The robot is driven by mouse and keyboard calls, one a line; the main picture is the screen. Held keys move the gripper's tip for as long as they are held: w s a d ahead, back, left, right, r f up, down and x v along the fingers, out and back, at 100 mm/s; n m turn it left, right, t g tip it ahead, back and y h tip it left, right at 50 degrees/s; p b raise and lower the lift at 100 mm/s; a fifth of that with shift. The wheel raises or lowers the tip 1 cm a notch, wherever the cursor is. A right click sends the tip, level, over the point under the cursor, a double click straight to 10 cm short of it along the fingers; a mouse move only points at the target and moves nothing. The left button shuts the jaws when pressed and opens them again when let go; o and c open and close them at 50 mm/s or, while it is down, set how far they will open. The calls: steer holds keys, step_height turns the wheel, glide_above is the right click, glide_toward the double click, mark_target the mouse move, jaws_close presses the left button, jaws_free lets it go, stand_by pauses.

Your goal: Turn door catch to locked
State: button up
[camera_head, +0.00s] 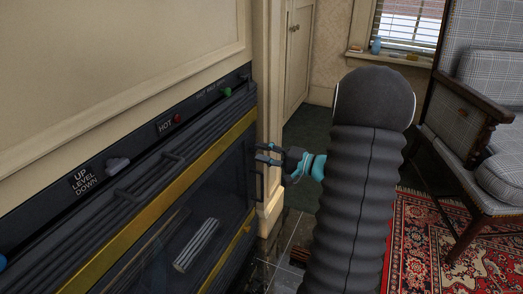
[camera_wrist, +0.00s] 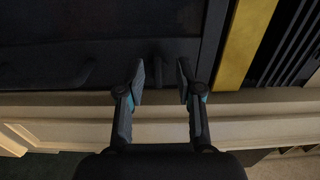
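A dark stove-like unit with a glass front door (camera_head: 212,205) and brass strips stands at the left in the head view. A small dark upright piece, which may be the door catch (camera_wrist: 157,72), lies between my fingertips in the wrist view. Its setting cannot be read. My gripper (camera_head: 267,154) is at the right edge of the unit in the head view, and it also shows in the wrist view (camera_wrist: 160,78). Its fingers are apart, with a gap on both sides of the dark piece. I cannot tell whether they touch it.
The unit's top panel has a grey lever (camera_head: 117,163) beside an UP LEVEL DOWN label, a red button (camera_head: 178,118) by HOT, and a green knob (camera_head: 225,92). A cream post (camera_head: 269,215) stands close beside my gripper. A plaid armchair (camera_head: 490,75) stands on a red rug at the right.

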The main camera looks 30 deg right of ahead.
steer(key=v, duration=1.1)
steer(key=shift+r, duration=0.15)
steer(key=s+a+f+m+g, duration=0.3)
steer(key=s+f+g, duration=0.15)
steer(key=f, duration=0.25)
steer(key=s+a+n+g+h+p, duration=0.2)
steer(key=s+a+g+h, duration=0.1)
steer(key=s+a+g, duration=0.35)
steer(key=s+a+r+n+h+p, duration=0.2)
steer(key=a+r+n+p, duration=0.1)
steer(key=r, duration=0.4)
steer(key=s+a+r+n+t+h+p, duration=0.1)
steer(key=s+a+r+n+h+p, duration=0.1)
steer(key=a+r, duration=0.4)
steer(key=s+a+r+n+t+h+p, duration=0.1)
steer(key=s+a+r+n+h+p, duration=0.1)
steer(key=r, duration=0.8)
steer(key=a+n+h+p, duration=0.1)
steer(key=a+n+h, duration=0.1)
steer(key=a+n, duration=0.1)
steer(key=shift+s+n+p, duration=0.35)
steer(key=shift+n+p, duration=0.05)
steer(key=shift+n, duration=0.2)
